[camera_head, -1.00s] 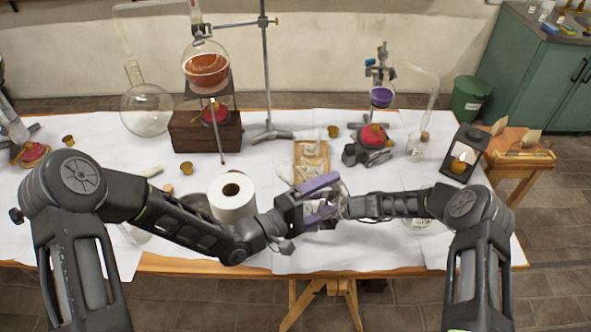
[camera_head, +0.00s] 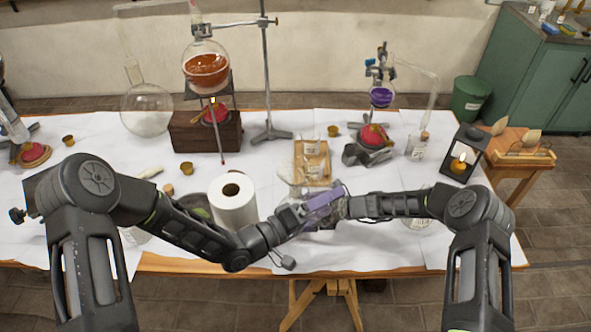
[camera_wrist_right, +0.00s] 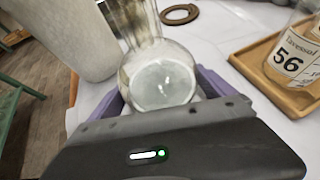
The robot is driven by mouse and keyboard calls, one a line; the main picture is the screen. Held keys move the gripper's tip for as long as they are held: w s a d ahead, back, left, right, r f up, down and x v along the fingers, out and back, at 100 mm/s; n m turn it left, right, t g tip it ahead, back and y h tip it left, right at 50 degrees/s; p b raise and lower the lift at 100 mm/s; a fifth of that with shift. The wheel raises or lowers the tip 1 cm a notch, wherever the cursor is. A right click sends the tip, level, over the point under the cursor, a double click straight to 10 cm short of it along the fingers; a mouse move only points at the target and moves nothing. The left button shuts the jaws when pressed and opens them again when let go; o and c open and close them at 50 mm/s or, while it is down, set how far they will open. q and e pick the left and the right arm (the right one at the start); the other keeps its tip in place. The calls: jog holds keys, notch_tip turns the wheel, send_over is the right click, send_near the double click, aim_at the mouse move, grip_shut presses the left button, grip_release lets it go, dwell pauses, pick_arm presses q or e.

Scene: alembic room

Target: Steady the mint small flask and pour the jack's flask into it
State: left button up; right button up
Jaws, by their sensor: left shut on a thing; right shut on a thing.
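My left gripper (camera_head: 322,205), with purple fingers, is close to my right gripper (camera_head: 343,209) above the front middle of the table. They overlap in the head view and hide much of what they hold. The right wrist view shows a clear round flask (camera_wrist_right: 160,82) between purple fingers (camera_wrist_right: 160,100), its neck upward and something pale inside. I take it for the mint small flask, though no mint colour shows. The left gripper is shut and rolled over; I take its load for the jack's flask, mostly hidden. Whether liquid is flowing cannot be told.
A white paper roll (camera_head: 235,208) stands close left of the grippers. A wooden tray (camera_head: 325,168) with labelled glassware lies just behind them. A stand (camera_head: 266,80) with an orange flask (camera_head: 206,68) and a purple flask (camera_head: 381,96) stand further back. A lantern (camera_head: 458,165) is at right.

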pick_arm(q)
jog(key=shift+s+d+f+m, duration=0.15)
jog(key=shift+f+m, duration=0.2)
jog(key=shift+m, duration=0.2)
jog(key=shift+s+d+f+m, duration=0.1)
jog(key=shift+f+m, duration=0.25)
jog(key=shift+m, duration=0.2)
jog(key=shift+f, duration=0.1)
jog(key=shift+f+m, duration=0.45)
jog(key=shift+m, duration=0.55)
jog(key=shift+f, duration=0.1)
jog(key=m, duration=0.1)
jog(key=f+m, duration=0.1)
jog(key=shift+w+a+m, duration=0.15)
jog(key=shift+w+m, duration=0.05)
jog(key=shift+m, duration=0.1)
